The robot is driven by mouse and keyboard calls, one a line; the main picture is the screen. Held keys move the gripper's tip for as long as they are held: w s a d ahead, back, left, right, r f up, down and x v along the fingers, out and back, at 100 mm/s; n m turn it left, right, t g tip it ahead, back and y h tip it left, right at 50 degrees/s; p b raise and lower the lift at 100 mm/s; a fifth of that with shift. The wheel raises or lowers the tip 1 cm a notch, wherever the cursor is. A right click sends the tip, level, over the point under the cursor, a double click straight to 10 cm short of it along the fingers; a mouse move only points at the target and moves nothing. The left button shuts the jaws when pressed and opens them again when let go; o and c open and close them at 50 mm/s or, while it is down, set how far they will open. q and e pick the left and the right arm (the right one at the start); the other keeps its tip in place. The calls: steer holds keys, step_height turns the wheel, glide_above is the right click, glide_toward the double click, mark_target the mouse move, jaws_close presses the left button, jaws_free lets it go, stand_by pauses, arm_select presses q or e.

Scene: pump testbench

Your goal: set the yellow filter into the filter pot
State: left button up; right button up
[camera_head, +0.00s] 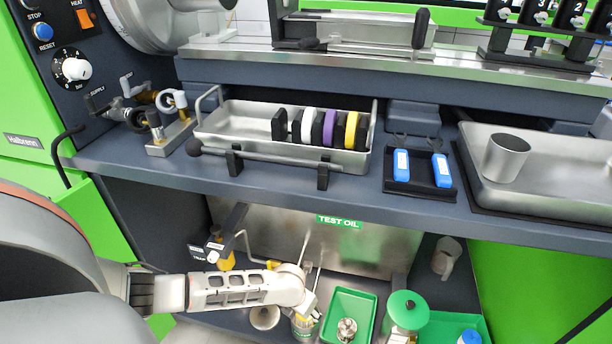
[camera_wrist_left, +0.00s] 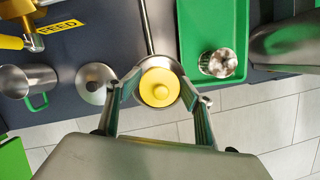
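My right gripper is out of view.
A metal lid with a knob (camera_wrist_left: 97,82) lies left of the pot, with a steel cup (camera_wrist_left: 30,84) further left. A green tray (camera_head: 351,305) holding a metal part (camera_head: 347,329) is close on the right. A green-lidded pot (camera_head: 407,310) stands beyond it.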

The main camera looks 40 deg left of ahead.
mark_target(300, 317)
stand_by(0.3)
arm_select(q)
step_height(300, 317, up, 4)
steer(key=shift+r+p, duration=0.25)
steer(key=shift+p, duration=0.75)
steer(key=shift+p+v, duration=0.5)
steer(key=shift+v, duration=0.55)
steer(key=s+p+v, duration=0.1)
steer(key=p+v, duration=0.2)
steer(key=v, duration=0.3)
steer(key=shift+r, duration=0.2)
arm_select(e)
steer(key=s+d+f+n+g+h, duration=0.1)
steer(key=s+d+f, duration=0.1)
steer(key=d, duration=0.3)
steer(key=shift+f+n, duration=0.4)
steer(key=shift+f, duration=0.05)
arm_select(q)
steer(key=shift+s+d, duration=0.1)
